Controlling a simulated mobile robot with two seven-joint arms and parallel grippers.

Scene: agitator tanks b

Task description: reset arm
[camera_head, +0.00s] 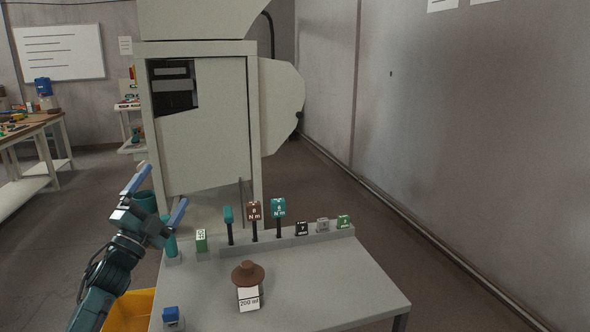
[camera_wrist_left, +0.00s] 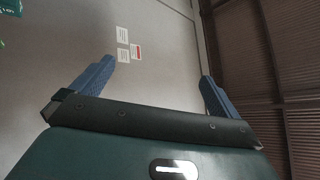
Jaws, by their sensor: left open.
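My left gripper (camera_head: 160,193) is raised at the left of the head view, over the far left corner of the grey table. Its two blue fingers are spread apart with nothing between them. In the left wrist view the open fingers (camera_wrist_left: 157,82) also show, empty, in front of a plain grey surface with a few small paper labels (camera_wrist_left: 123,42). My right arm and gripper are in neither view.
The grey table (camera_head: 330,285) holds a rack of upright tools with tags (camera_head: 278,208), small labelled blocks (camera_head: 302,229), and a brown-topped item marked 200 ml (camera_head: 248,298). A yellow bin (camera_head: 130,310) stands left. A tall grey cabinet (camera_head: 205,140) rises behind.

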